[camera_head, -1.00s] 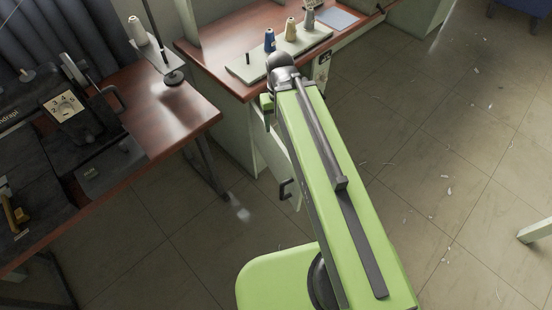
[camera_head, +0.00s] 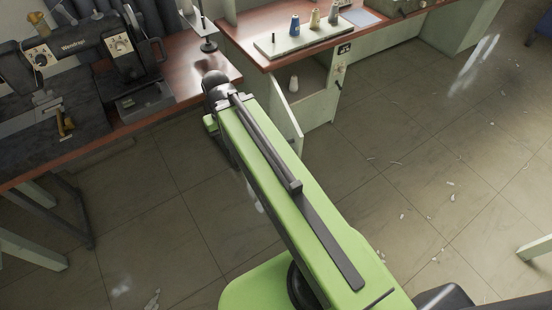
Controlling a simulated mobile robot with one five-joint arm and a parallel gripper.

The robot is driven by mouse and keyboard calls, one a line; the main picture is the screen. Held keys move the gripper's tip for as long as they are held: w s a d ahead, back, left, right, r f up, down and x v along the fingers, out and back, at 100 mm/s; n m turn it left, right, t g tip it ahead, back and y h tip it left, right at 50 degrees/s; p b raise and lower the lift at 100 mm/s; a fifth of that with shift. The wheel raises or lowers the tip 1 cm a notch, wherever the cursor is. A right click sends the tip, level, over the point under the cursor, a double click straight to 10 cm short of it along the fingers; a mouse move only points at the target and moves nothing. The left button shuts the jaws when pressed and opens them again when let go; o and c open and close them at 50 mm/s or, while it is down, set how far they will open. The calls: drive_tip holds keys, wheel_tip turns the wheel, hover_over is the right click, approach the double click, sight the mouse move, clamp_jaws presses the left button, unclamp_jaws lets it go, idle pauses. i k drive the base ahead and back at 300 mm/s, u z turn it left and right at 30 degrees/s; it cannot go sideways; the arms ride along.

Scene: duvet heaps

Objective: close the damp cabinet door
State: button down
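The damp cabinet (camera_head: 312,92) is a pale grey-green unit under the red-brown counter, at the top centre. Its compartment is partly visible, with a small white spool-like object (camera_head: 293,84) inside. The cabinet door (camera_head: 292,128) stands open, a pale panel jutting out toward me. My green arm covers part of it, and its handle does not show. My arm reaches up and left from the bottom, its far end left of the door. My gripper is not visible; the fingers are out of sight beyond the arm.
Thread cones (camera_head: 295,26) stand on a board on the counter (camera_head: 262,55). A sewing machine (camera_head: 122,50) sits on the left table (camera_head: 205,72), whose metal legs reach the floor. The tiled floor (camera_head: 400,150) to the right is mostly open, with small scraps.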

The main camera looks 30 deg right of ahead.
sight(281, 116)
drive_tip(key=u, duration=0.3)
drive_tip(key=k, duration=0.75)
drive_tip(key=u, duration=0.7)
drive_tip(key=i, duration=1)
drive_tip(key=u, duration=0.4)
drive_tip(key=k, duration=0.75)
drive_tip(key=z, duration=0.25)
drive_tip(key=i, duration=0.75)
drive_tip(key=u, duration=0.05)
